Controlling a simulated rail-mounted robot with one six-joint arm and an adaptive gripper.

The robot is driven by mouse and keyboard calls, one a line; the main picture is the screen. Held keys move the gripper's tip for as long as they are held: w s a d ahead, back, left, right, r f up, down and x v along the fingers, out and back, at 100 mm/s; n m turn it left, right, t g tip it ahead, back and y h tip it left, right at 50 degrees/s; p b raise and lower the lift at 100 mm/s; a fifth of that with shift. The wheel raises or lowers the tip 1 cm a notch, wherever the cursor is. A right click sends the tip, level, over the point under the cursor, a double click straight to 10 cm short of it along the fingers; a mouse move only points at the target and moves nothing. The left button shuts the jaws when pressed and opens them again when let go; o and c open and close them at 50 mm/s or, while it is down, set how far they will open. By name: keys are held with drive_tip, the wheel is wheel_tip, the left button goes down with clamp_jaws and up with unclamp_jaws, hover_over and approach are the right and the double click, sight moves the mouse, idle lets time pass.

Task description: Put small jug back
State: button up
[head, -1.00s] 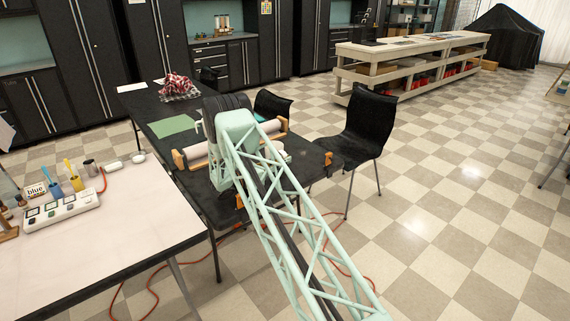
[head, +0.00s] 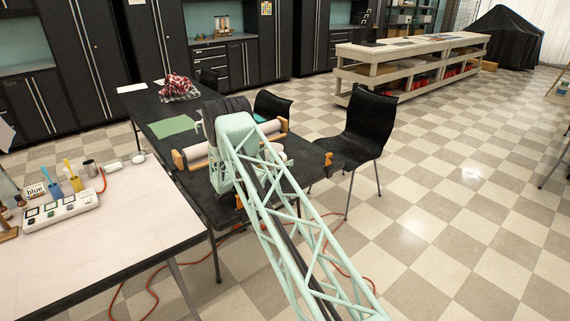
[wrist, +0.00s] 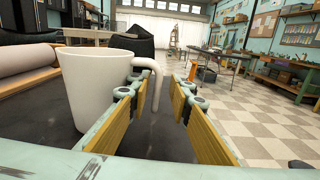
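A white jug (wrist: 92,88) stands upright on the dark table at the left of the wrist view. Its handle (wrist: 152,66) points right and curves down over the space between my fingers. My gripper (wrist: 164,97) is open, with yellow pads on both fingers and a clear gap between them. The left finger is beside the jug's body, in front of its lower right side. I cannot tell whether it touches. In the head view my arm hides the jug and most of my gripper.
A paper roll on a wooden holder (head: 179,159) lies on the dark table (head: 212,204), close to my arm. A black chair (head: 366,126) stands at its right. Checkered floor lies open at the right.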

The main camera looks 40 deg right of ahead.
drive_tip(key=shift+a+r, duration=0.1)
drive_tip(key=shift+r, duration=0.05)
drive_tip(key=a+p, duration=0.2)
drive_tip(key=a, duration=0.9)
drive_tip(key=shift+a, duration=0.4)
idle(0.5)
